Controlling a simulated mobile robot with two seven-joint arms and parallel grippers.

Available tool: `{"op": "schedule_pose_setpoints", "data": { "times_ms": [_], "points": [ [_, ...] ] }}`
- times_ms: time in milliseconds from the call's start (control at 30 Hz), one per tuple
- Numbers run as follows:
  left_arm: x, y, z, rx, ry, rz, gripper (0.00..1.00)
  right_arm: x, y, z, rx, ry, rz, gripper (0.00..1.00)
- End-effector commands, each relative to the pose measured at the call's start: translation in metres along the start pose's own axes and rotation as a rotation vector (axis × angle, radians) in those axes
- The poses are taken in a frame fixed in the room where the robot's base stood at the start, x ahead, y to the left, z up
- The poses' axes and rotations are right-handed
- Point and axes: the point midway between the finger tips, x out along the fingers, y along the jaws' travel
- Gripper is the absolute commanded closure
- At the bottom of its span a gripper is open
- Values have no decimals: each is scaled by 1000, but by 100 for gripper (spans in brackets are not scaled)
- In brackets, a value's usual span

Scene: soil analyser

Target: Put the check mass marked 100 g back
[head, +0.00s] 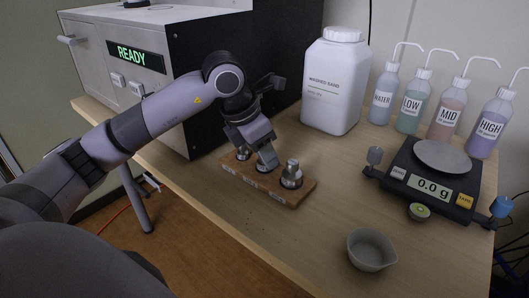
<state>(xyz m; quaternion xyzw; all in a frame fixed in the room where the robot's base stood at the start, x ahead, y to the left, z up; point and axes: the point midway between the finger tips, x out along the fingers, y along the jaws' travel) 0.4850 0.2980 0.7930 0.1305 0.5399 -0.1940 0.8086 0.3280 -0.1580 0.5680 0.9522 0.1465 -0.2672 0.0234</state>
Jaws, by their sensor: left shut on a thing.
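A wooden block (230,173) on the table holds small metal check masses in a row. One mass (292,174) stands at the right end. Another mass (243,153) shows at the left end, partly behind my gripper. My left gripper (266,160) points down over the middle of the block, shut on a check mass that its fingers mostly hide. I cannot tell whether that mass is fully seated in its place. The mass markings are too small to read. My right gripper is not in view.
A balance (432,187) reading 0.0 g stands at the right, its pan (442,156) empty. A grey bowl (371,250) sits near the front edge. A white sand jug (334,82) and several labelled bottles (412,103) stand behind. The analyser (130,65) shows READY.

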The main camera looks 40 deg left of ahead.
Motion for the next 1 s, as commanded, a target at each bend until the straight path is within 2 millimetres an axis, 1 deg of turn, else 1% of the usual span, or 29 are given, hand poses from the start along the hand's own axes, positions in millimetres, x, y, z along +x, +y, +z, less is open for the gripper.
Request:
{"op": "schedule_pose_setpoints", "data": {
  "times_ms": [133, 167, 200, 233, 500, 633, 767, 900, 1000],
  "points": [
    [3, 0, -1, 0, 0, 0, 100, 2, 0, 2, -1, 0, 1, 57],
    [3, 0, -1, 0, 0, 0, 65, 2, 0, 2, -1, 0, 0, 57],
    [2, 0, -1, 0, 0, 0, 52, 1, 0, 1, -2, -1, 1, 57],
    [2, 0, -1, 0, 0, 0, 42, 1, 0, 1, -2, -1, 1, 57],
    [2, 0, -1, 0, 1, 0, 42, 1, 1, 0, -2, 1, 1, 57],
    [-4, 0, 1, 0, 0, 0, 42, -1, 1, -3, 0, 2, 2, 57],
    [-26, 1, 2, 0, -4, 2, 42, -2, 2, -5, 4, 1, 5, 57],
    [-57, 1, 2, 0, -3, 3, 42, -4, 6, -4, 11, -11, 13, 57],
    [-79, 1, 2, 0, -3, 3, 42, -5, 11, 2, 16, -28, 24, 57]
  ]
}}
